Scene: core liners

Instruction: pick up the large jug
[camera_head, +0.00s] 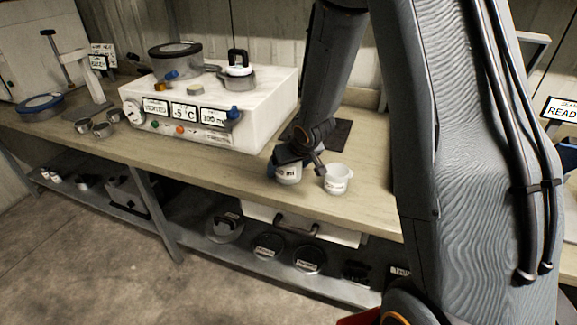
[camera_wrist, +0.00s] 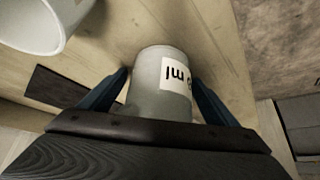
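A white jug (camera_head: 288,174) with a label ending in "0 ml" stands on the bench beneath my gripper (camera_head: 290,163). In the wrist view this jug (camera_wrist: 160,85) is between the two blue fingers of my gripper (camera_wrist: 160,78). The fingers stand either side of it, with a small gap on the left; contact on the right is unclear. My gripper looks open. A second white jug (camera_head: 337,181) stands close to the right, and it shows at the upper left in the wrist view (camera_wrist: 40,22). I cannot tell from the labels which jug is larger.
A white bath unit (camera_head: 215,120) with displays stands left of the jugs. A dark mat (camera_head: 330,132) lies behind them. Small metal cups (camera_head: 103,130) and a blue-rimmed pan (camera_head: 42,106) are farther left. The bench front edge is close below the jugs.

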